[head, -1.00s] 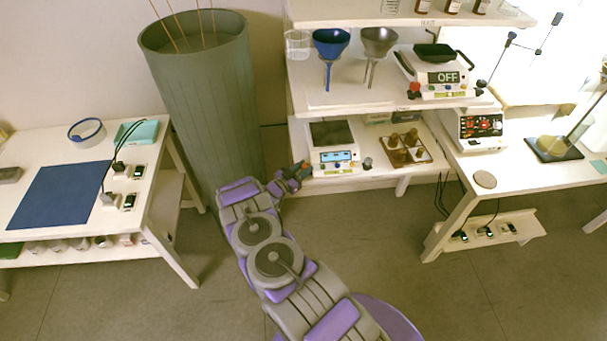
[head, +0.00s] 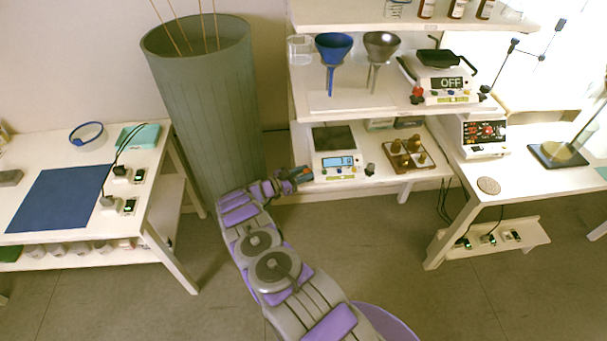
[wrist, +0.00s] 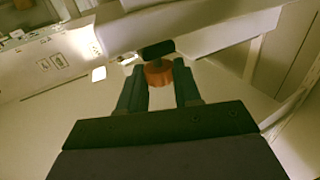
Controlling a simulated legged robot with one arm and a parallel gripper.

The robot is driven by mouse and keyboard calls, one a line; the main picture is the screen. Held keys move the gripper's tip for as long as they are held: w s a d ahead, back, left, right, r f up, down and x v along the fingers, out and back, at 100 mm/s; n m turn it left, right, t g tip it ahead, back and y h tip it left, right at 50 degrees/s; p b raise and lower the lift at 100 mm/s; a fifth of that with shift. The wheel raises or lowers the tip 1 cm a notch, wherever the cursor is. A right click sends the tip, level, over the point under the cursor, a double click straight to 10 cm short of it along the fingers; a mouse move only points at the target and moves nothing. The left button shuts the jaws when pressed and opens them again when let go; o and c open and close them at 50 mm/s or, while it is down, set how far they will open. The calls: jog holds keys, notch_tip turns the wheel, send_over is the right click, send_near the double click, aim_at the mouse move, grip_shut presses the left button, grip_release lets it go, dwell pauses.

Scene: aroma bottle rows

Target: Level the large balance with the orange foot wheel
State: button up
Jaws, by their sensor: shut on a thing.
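The large balance (head: 344,168), white with a dark weighing plate and a lit blue display, stands on the lower shelf in the head view. Its underside edge (wrist: 190,28) crosses the top of the wrist view. The orange foot wheel (wrist: 158,74) sits below that edge, under a dark round part. My gripper (wrist: 160,80) has one dark finger on each side of the wheel and is shut on it. In the head view my gripper (head: 296,177) is at the balance's front left corner, where the wheel is mostly hidden.
A tall green bin (head: 205,110) stands close to the left of my arm. A wooden rack (head: 409,158) with several brown bottles is right of the balance. A hot plate (head: 445,84) and funnels (head: 333,48) are on the shelf above. The floor in front is clear.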

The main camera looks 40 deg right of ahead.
dwell(0.3)
jog(key=o, duration=1)
jog(key=shift+o, duration=0.2)
jog(key=shift+a, duration=0.1)
jog(key=w+a, duration=0.2)
jog(key=a, duration=1.5)
jog(key=shift+w, duration=0.35)
